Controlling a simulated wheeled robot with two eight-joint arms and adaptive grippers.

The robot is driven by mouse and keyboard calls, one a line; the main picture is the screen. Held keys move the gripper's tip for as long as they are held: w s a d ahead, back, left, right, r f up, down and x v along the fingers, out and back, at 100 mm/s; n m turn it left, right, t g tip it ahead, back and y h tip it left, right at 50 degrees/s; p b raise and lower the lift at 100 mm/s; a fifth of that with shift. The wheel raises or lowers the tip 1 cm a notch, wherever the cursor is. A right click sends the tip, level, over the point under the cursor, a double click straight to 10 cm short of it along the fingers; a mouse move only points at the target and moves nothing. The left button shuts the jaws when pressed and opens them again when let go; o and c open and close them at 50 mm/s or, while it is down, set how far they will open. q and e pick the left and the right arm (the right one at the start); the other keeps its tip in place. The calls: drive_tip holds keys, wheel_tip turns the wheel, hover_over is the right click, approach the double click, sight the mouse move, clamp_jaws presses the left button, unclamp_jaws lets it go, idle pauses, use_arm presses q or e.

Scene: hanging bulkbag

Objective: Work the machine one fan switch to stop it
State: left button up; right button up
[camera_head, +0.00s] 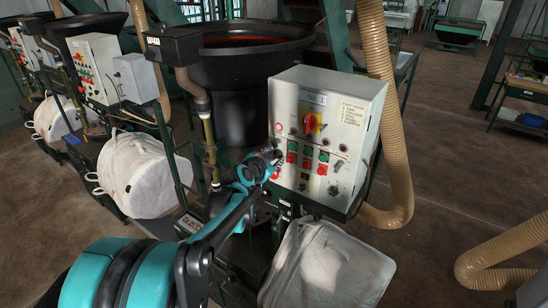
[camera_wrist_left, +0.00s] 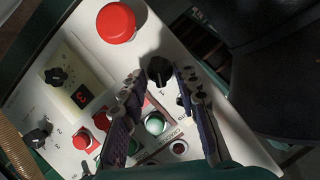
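My left gripper (camera_head: 277,158) is at the panel's left edge, partly covering the controls there. In the left wrist view a black rotary switch (camera_wrist_left: 159,70) stands between the fingertips of my left gripper (camera_wrist_left: 160,82). The fingers are apart, one on each side of the switch, and I cannot tell whether they touch it. I cannot read its label clearly enough to say that it is the fan switch. My right gripper is not in view.
A large red button (camera_wrist_left: 116,23) and a green button (camera_wrist_left: 155,124) are close to the fingers. A red and yellow rotary switch (camera_head: 313,123) sits higher on the panel. A black hopper (camera_head: 240,65) stands behind, a tan hose (camera_head: 385,90) to the right and a white bag (camera_head: 330,265) below.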

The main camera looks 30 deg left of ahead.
use_arm(q)
clamp_jaws()
drive_tip(key=shift+s+r, duration=0.1)
drive_tip(key=shift+s, duration=0.05)
idle(0.4)
drive_tip(key=shift+a+r+n+h, duration=0.1)
drive_tip(key=shift+a+n+h, duration=0.15)
drive_tip(key=shift+n+h, duration=0.65)
drive_tip(key=shift+a+n+h, duration=0.15)
drive_tip(key=shift+n+h, duration=0.35)
drive_tip(key=shift+n, duration=0.6)
drive_tip(key=shift+a+n+g+h+b, duration=0.25)
drive_tip(key=shift+n+h+b, duration=0.3)
drive_tip(key=shift+n, duration=0.35)
drive_tip(key=shift+n+h+b, duration=0.45)
drive_tip(key=shift+n+h, duration=0.5)
drive_tip(key=shift+n, duration=0.15)
